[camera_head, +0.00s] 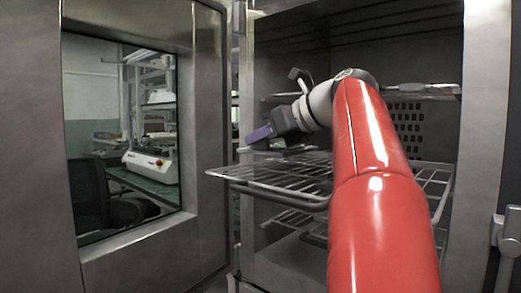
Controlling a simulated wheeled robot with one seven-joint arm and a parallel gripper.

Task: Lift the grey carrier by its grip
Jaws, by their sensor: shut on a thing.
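My gripper (258,135), with purple fingers, is at the end of my red and white arm, over the left front of the open cabinet's rack. It is shut on the grey carrier (292,151), a small, flat, dark grey thing showing just below and beside the fingers. The carrier's grip is hidden by the fingers at this angle. I cannot tell whether the carrier touches the rack beneath it.
An upper shelf (440,91) holds a flat metal thing at right. The cabinet's open door (205,150), with a window, stands at left. My arm hides much of the cabinet's inside.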

